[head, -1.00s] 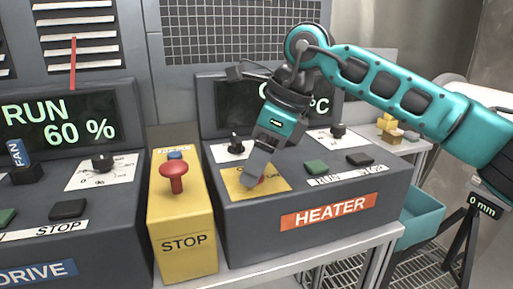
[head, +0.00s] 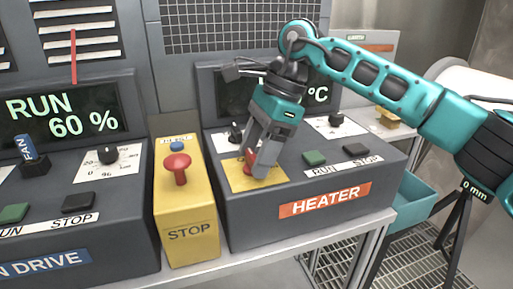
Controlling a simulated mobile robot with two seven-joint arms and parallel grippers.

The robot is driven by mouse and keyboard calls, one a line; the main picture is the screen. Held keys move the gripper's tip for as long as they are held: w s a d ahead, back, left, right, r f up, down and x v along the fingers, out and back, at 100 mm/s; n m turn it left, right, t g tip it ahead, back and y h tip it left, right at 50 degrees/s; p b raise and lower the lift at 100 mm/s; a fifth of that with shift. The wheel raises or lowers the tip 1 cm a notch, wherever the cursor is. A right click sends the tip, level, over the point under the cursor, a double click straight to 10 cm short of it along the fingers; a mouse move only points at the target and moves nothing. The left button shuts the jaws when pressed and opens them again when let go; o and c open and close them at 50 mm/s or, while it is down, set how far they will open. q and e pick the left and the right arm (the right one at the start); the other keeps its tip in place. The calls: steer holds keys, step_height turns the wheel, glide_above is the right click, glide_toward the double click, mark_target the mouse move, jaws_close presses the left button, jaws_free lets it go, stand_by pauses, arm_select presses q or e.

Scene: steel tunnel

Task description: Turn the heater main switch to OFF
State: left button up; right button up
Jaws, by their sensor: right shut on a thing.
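The heater main switch (head: 249,158) is a red handle on a yellow plate (head: 240,181) at the left of the heater console (head: 330,190). My right gripper (head: 257,167) points down over the plate and is shut on the red handle. Its fingers hide much of the handle and part of the plate's lettering, so I cannot read the switch position. The heater display (head: 262,96) is partly hidden behind my right gripper. My left gripper is not in view.
Dials, a green button (head: 314,158) and a black button (head: 357,150) lie close by. A teal bin (head: 412,200) is at the right.

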steer(key=o, duration=1.1)
steer(key=shift+c, duration=0.2)
steer(key=v, duration=1.3)
steer(key=shift+p, duration=0.35)
steer(key=shift+a, duration=0.1)
